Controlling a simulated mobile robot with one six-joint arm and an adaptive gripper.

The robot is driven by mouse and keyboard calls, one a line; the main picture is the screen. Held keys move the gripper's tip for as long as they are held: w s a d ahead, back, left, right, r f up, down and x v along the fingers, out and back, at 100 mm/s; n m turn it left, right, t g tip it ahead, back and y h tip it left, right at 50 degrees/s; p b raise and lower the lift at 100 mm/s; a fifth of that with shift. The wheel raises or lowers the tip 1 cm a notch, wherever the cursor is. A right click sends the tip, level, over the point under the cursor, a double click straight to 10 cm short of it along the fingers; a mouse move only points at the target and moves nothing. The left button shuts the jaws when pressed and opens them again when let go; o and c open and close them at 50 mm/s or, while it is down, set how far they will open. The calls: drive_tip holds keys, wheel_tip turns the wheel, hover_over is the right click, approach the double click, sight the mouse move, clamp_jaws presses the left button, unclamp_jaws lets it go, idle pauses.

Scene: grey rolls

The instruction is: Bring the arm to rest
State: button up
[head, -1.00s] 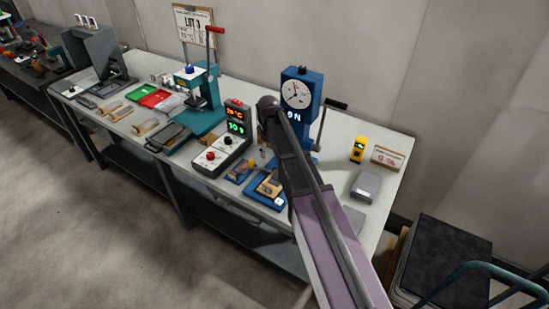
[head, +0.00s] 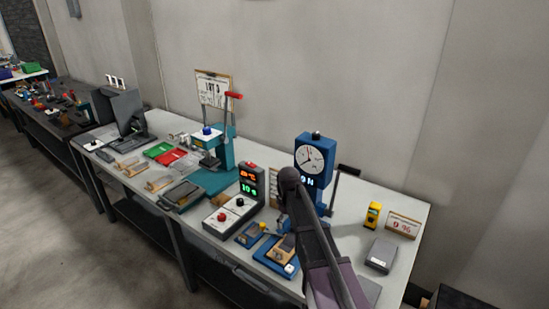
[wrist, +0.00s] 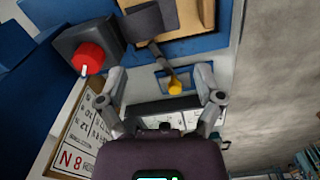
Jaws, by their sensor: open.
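My arm reaches over the white workbench (head: 345,238) in the head view and hides my gripper there. In the wrist view my gripper (wrist: 160,90) shows with its two fingers spread apart and nothing between them. Beyond the fingers is a blue fixture (wrist: 215,42) with a wooden block (wrist: 207,12) and a small yellow knob (wrist: 175,87). A red knob (wrist: 88,58) on a dark block lies to the left of the fingers. I cannot tell how high the gripper is above the fixture.
A blue gauge stand (head: 316,150) with a crank rises behind my arm. A control box (head: 232,212) with lit digits and a teal press (head: 215,165) stand to the left.

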drive_tip(key=s+d+m, duration=0.4)
drive_tip(key=s, duration=0.6)
drive_tip(key=s+d+m, duration=0.4)
drive_tip(key=s, duration=0.5)
drive_tip(key=shift+s+d, duration=0.35)
